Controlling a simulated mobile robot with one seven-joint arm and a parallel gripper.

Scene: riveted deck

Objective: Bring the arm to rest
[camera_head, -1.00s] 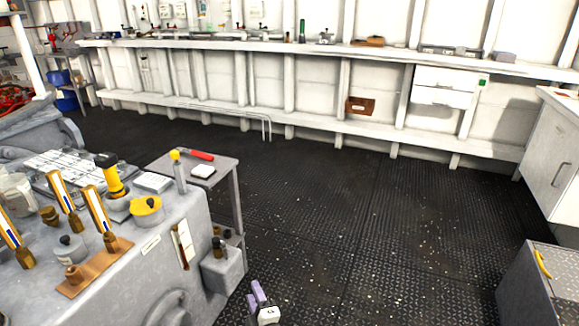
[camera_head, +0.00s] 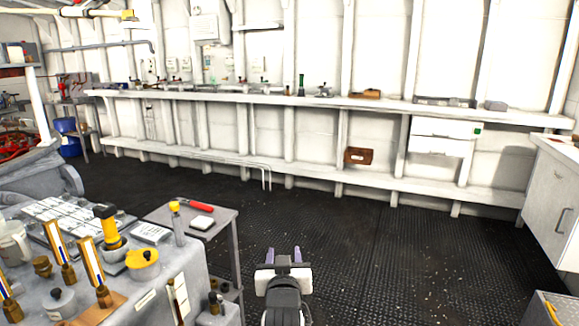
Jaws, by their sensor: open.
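My gripper (camera_head: 284,255) shows at the bottom centre of the head view. Its two purple-grey fingers stand apart and point away from me, with nothing between them. The white gripper body (camera_head: 283,277) and a dark grey link of my arm are below the fingers. The gripper is over the dark deck, to the right of the small grey side table and apart from it in the picture.
A grey machine top (camera_head: 165,268) with bottles, gauges and a yellow-lidded pot (camera_head: 142,262) stands at left. A small table (camera_head: 222,215) bears a red-handled tool (camera_head: 196,204). A white shelf (camera_head: 235,98) runs along the far wall.

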